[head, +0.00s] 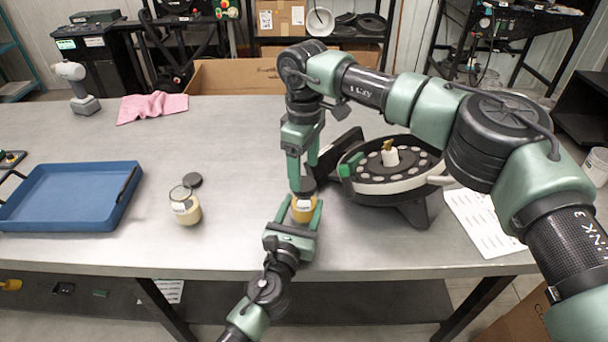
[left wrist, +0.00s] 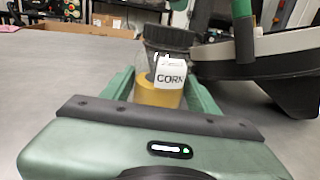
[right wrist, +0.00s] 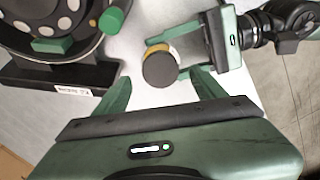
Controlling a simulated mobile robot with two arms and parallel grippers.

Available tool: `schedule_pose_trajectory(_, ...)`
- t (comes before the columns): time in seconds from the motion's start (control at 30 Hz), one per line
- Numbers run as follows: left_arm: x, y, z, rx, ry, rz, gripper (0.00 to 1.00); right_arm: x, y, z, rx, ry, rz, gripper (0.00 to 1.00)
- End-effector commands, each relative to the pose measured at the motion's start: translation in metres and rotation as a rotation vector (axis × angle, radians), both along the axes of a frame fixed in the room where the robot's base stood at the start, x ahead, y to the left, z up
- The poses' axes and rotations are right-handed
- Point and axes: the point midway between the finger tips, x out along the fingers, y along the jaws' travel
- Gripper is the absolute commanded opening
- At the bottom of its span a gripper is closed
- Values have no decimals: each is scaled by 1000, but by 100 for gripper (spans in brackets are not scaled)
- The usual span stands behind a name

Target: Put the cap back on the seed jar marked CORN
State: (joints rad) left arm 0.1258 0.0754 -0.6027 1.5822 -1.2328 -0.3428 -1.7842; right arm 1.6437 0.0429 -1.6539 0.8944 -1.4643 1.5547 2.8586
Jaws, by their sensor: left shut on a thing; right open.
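The CORN jar (left wrist: 155,96) holds yellow seed and carries a white label reading CORN. It stands upright between the fingers of my left gripper (head: 303,214), which is shut on it near the table's front edge. A black cap (left wrist: 170,38) is on top of the jar's mouth; I cannot tell how firmly it is seated. It shows from above in the right wrist view (right wrist: 160,70). My right gripper (head: 302,178) is open and points down just above the cap. In the right wrist view its fingertips (right wrist: 160,88) are on either side of the cap, apart from it.
A second jar (head: 187,212) stands open to the left, with a dark cap (head: 192,180) lying behind it. The round seed meter (head: 390,185) is close on the right. A blue tray (head: 70,197), pink cloth (head: 152,106) and printed sheet (head: 484,220) lie on the table.

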Motion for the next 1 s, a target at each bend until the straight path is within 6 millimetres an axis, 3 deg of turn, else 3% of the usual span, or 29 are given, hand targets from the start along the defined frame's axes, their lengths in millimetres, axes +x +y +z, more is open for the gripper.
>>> schedule_pose_trajectory(0.13, 0, 0, -1, -1, 1, 0, 0, 0, 0, 13, 1, 0, 0, 70)
schedule_pose_trajectory(0.43, 0, 0, 0, -1, 1, 0, 0, 0, 0, 13, 0, 1, 11, 67)
schedule_pose_trajectory(0.57, 0, 0, 0, -1, 1, 0, 0, 0, 1, 14, 1, 1, 101, 67)
schedule_pose_trajectory(0.77, 0, 0, 0, -1, 1, 0, 0, 0, 1, 17, 1, 0, 466, 67)
schedule_pose_trajectory(1.0, 0, 0, 0, -1, 0, 0, 0, 0, 2, 22, 0, 1, 1014, 67)
